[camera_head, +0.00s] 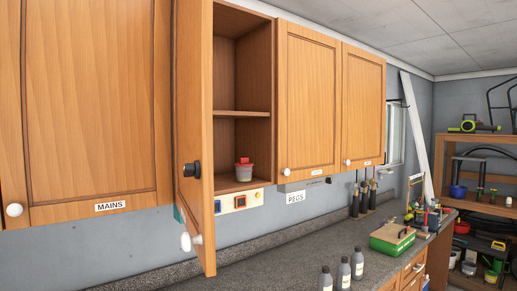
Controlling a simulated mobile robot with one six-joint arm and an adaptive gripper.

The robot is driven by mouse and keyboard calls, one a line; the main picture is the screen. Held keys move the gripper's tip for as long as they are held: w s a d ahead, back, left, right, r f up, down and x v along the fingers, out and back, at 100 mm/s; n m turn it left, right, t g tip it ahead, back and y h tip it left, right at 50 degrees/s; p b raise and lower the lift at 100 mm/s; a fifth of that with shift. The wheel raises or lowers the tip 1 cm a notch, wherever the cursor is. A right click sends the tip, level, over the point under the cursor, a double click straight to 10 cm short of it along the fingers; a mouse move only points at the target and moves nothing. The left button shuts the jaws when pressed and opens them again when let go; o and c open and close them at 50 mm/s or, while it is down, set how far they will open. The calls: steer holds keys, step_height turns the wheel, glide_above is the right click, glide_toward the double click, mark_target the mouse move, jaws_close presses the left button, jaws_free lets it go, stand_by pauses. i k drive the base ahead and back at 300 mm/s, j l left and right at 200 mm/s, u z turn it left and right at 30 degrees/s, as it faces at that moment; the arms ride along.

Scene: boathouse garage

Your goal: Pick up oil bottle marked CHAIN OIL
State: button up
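Three grey bottles with dark caps stand in a slanting row on the dark speckled worktop (300,258) at the lower middle. They are the near bottle (326,281), the middle bottle (343,274) and the far bottle (357,264). The near one is cut off by the bottom edge. I cannot read any marking on them, so I cannot tell which, if any, says CHAIN OIL. My gripper is not in view.
A cupboard door (194,110) stands open towards me; a red-lidded jar (244,172) sits inside the open cupboard. A green box (392,238) stands on the worktop beyond the bottles, with dark upright tools behind. Loaded shelves (485,208) stand far right.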

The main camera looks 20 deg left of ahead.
mark_target(357, 263)
steer(key=j+u, duration=0.15)
steer(key=u, duration=1.15)
steer(key=z, duration=1.3)
steer(key=i+l+u, duration=0.15)
steer(key=u, duration=0.35)
steer(key=i+l+u, duration=0.3)
steer(key=u, duration=0.2)
steer(key=i+l+u, duration=0.2)
steer(key=l+u, duration=0.25)
steer(key=i+l+u, duration=0.1)
steer(key=l+u, duration=0.2)
steer(key=u, duration=0.2)
steer(key=i+l+u, duration=0.1)
steer(key=l, duration=0.95)
steer(key=i+l+u, duration=0.1)
steer(key=l, duration=0.95)
steer(key=i+l+u, duration=0.1)
steer(key=l, duration=0.95)
